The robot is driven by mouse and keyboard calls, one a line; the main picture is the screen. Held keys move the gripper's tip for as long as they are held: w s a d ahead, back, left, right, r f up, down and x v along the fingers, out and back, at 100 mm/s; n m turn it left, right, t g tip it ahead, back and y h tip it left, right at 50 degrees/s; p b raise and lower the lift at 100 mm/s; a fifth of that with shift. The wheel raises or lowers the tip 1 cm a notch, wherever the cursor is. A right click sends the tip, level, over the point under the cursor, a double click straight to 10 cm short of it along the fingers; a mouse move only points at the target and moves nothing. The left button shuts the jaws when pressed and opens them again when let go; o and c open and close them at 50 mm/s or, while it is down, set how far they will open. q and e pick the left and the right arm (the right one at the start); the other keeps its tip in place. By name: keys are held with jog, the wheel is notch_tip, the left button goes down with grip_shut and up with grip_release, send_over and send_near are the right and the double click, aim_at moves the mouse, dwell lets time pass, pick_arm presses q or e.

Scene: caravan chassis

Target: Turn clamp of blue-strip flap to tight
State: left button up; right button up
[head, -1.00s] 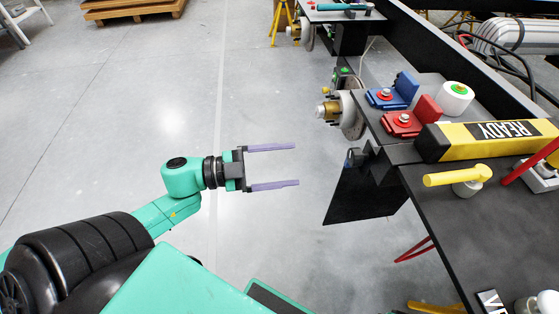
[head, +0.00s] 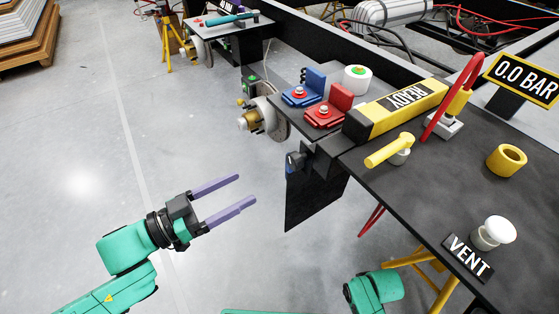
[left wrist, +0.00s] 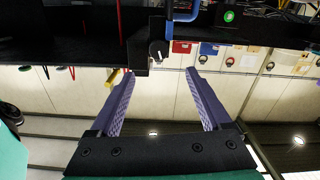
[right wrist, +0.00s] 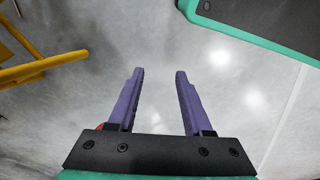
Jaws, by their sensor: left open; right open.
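A black flap (head: 315,195) hangs below the side of the dark chassis. A small dark clamp with a bluish part (head: 295,162) sits at its upper left corner; its setting is too small to read. My left gripper (head: 246,190) is open and empty, left of the flap and apart from it. In the left wrist view its open fingers (left wrist: 157,72) point toward a dark bracket with a small grey knob (left wrist: 157,52), beside a blue bent bar (left wrist: 183,14). My right gripper (right wrist: 160,72) is open and empty over the floor; the head view does not show its fingers.
Above the flap, the chassis top carries a blue block (head: 304,92), a red block (head: 330,108), a yellow READY bar (head: 405,105) and a yellow handle (head: 390,150). A wheel hub (head: 262,118) sticks out at the side. Yellow trestle legs (head: 425,270) stand below.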

pick_arm(q)
jog(key=b, duration=0.2)
send_near(291, 163)
jog(key=x, duration=1)
jog(key=shift+f+b, duration=0.15)
jog(key=shift+b, duration=0.15)
pick_arm(e)
notch_tip(291, 163, up, 7)
jog(key=a, duration=0.1)
jog(key=shift+w, duration=0.45)
pick_arm(q)
jog(key=shift+c, duration=0.3)
pick_arm(e)
jog(key=shift+a, duration=0.1)
pick_arm(q)
grip_shut()
pick_arm(e)
jog(key=shift+y, duration=0.3)
